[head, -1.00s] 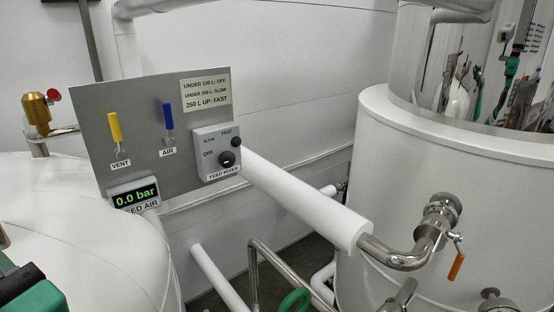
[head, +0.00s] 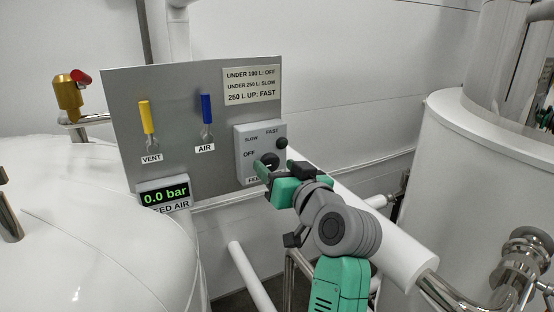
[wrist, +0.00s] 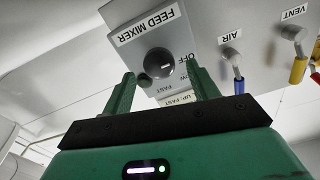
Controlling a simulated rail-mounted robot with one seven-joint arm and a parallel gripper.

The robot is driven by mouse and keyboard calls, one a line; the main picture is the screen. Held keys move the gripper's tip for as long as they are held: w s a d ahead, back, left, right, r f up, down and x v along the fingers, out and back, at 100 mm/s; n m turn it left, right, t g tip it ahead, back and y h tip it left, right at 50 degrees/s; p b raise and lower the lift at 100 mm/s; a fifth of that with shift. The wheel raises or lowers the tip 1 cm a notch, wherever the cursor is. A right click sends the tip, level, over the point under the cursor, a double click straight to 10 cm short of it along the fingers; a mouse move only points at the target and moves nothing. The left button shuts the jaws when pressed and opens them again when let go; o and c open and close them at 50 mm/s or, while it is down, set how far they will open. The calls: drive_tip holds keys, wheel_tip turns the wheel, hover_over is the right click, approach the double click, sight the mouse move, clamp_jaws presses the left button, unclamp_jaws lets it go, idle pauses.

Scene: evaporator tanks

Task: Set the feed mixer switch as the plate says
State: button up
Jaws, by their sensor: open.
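The feed mixer switch (head: 268,160) is a round black knob on a grey box on the panel, marked OFF, SLOW and FAST. The plate (head: 252,86) reads under 100 L: OFF, under 250 L: SLOW, 250 L up: FAST. My gripper (head: 277,170) is open in front of the box and partly hides its lower label. In the wrist view my fingers (wrist: 162,76) appear either side of the knob; I cannot tell whether they touch it.
The panel carries a yellow VENT lever (head: 147,118), a blue AIR lever (head: 206,110) and a feed air display (head: 165,196) reading 0.0 bar. A white tank (head: 90,225) stands at left, another (head: 465,160) at right. A white pipe (head: 395,240) runs close by my gripper.

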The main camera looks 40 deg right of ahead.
drive_tip(key=shift+x, duration=1.1)
drive_tip(key=c, duration=1)
drive_tip(key=shift+m, duration=0.3)
drive_tip(key=m+p, duration=0.1)
drive_tip(key=m, duration=0.2)
drive_tip(key=shift+r+m+p, duration=0.1)
drive_tip(key=shift+m+p, duration=0.2)
drive_tip(key=shift+p, duration=0.05)
drive_tip(key=shift+d+m+p, duration=0.1)
drive_tip(key=shift+m+p, duration=0.7)
drive_tip(key=shift+m, duration=1.4)
drive_tip(key=shift+s, duration=0.1)
drive_tip(key=o, duration=1)
